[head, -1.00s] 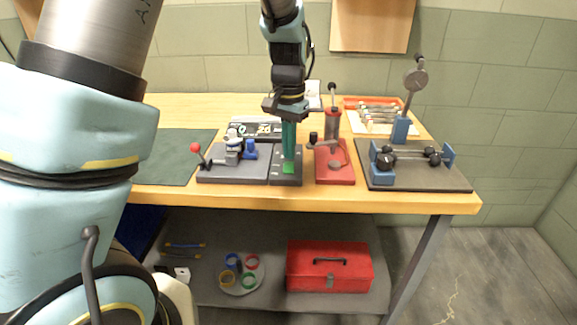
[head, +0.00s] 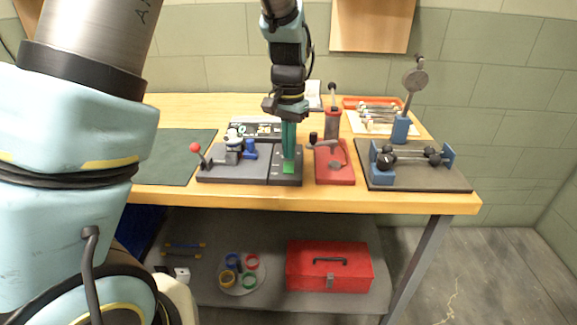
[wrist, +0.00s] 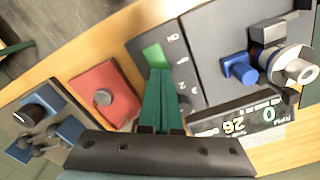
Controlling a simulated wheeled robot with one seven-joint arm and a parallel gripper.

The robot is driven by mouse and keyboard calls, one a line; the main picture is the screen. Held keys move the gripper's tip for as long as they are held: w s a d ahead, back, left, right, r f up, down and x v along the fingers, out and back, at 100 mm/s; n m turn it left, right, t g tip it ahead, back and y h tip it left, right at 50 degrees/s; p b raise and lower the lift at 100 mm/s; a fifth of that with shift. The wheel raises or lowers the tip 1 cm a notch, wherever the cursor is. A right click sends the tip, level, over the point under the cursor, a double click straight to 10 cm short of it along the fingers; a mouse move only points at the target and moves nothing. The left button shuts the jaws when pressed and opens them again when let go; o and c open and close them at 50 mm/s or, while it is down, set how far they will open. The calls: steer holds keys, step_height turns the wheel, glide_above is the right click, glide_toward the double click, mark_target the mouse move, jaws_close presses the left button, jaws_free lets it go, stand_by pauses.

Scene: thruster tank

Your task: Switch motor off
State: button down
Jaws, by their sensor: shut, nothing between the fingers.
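The motor unit (head: 235,178) is a dark grey base on the bench with a blue-and-silver motor, which also shows in the wrist view (wrist: 240,68). To its right is a dark switch panel (head: 284,181) with a green square switch (head: 289,169) near its front end. In the wrist view, the green switch (wrist: 154,55) lies beside a marking that seems to read "ON", with other marks further along. My gripper (head: 289,158) has green fingers, shut and empty, pointing down over the panel. In the wrist view, its fingertips (wrist: 159,72) overlap the switch edge; contact cannot be told. A display (wrist: 240,120) shows digits.
A red-knobbed lever (head: 195,148) stands at the left of the motor unit. A red-based press (head: 335,175) stands close on the right. A grey board with a blue-ended fixture (head: 440,180) lies further right. The green mat (head: 175,160) at left is clear.

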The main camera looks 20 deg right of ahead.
mark_target(289, 163)
steer(key=shift+f+b, duration=0.55)
steer(key=shift+f, duration=0.4)
stand_by(0.5)
steer(key=shift+r+p, duration=3.05)
steer(key=shift+r, duration=0.6)
steer(key=shift+f, duration=0.1)
